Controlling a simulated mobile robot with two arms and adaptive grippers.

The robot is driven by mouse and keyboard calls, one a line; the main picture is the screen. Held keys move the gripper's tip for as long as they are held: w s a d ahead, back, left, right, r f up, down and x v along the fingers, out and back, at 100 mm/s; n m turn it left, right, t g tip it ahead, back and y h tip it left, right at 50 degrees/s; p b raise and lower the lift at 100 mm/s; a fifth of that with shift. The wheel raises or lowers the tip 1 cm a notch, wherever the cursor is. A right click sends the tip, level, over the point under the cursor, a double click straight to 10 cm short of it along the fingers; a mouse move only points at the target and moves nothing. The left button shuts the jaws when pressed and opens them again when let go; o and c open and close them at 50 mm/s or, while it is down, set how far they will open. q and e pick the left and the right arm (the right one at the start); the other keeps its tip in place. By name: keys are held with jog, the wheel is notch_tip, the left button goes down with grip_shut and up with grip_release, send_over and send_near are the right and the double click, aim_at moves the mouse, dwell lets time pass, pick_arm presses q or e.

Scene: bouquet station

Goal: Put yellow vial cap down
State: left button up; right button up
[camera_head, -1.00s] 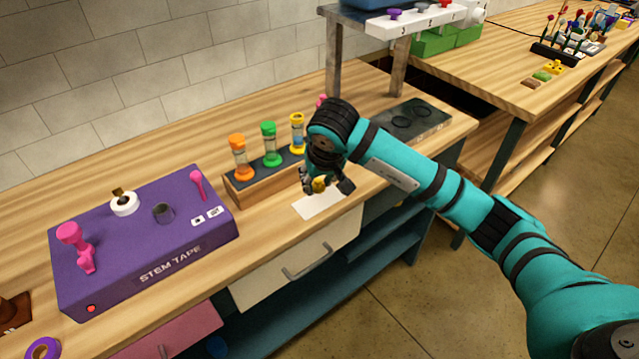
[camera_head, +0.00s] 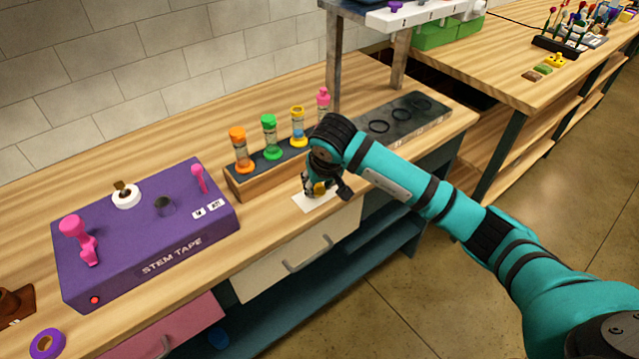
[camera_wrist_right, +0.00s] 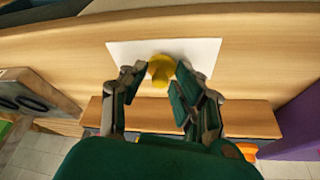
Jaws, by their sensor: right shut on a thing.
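The yellow vial cap (camera_wrist_right: 160,70) is between the fingertips of my right gripper (camera_wrist_right: 156,78), which is shut on it. In the wrist view the cap is over a white card (camera_wrist_right: 197,52); I cannot tell whether it touches the card. In the head view my right gripper (camera_head: 325,189) is low over the same card (camera_head: 310,203), near the table's front edge, with the cap (camera_head: 319,187) showing at its fingers. A vial with yellow ends (camera_head: 297,125) stands in the wooden rack (camera_head: 245,187) behind the gripper. My left gripper is not in view.
The rack also holds an orange vial (camera_head: 239,150), a green vial (camera_head: 270,140) and a pink-topped vial (camera_head: 323,97). A purple stem tape box (camera_head: 140,240) stands on the left. A shelf post (camera_head: 333,65) rises behind the rack.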

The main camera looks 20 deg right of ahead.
jog(key=shift+f, duration=0.15)
jog(key=o, duration=0.7)
jog(key=shift+r+p, duration=0.95)
jog(key=shift+p, duration=0.05)
jog(key=b+v, duration=0.2)
jog(key=v, duration=0.9)
jog(key=shift+s+r+b, duration=0.2)
jog(key=shift+b, duration=0.15)
